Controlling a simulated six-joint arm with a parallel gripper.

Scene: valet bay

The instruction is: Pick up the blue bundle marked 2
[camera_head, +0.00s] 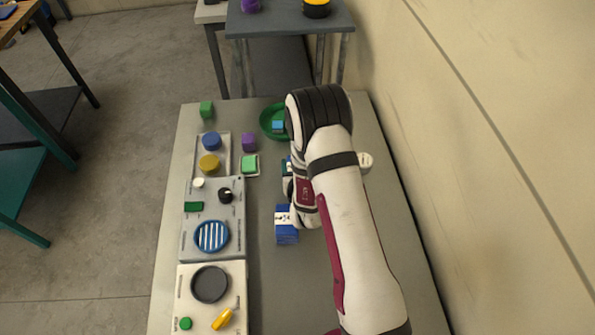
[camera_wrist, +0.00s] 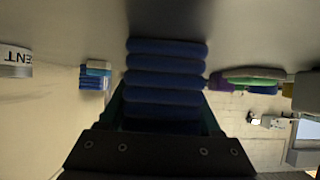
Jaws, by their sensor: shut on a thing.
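My gripper (camera_wrist: 165,115) is shut on a blue bundle (camera_wrist: 165,72) of several rounded layers, which fills the middle of the wrist view. No number shows on the side facing the wrist camera. In the head view my arm hides most of the gripper and its hold. A blue block-like bundle (camera_head: 287,236) with a white marked top lies beside my wrist; its mark is too small to read. Another small blue bundle with a paler band (camera_wrist: 95,76) shows farther off in the wrist view.
A green bowl (camera_head: 268,124) with a small blue item lies beyond my wrist. Panels with knobs (camera_head: 223,255) line the table's left side. A wall stands at the right.

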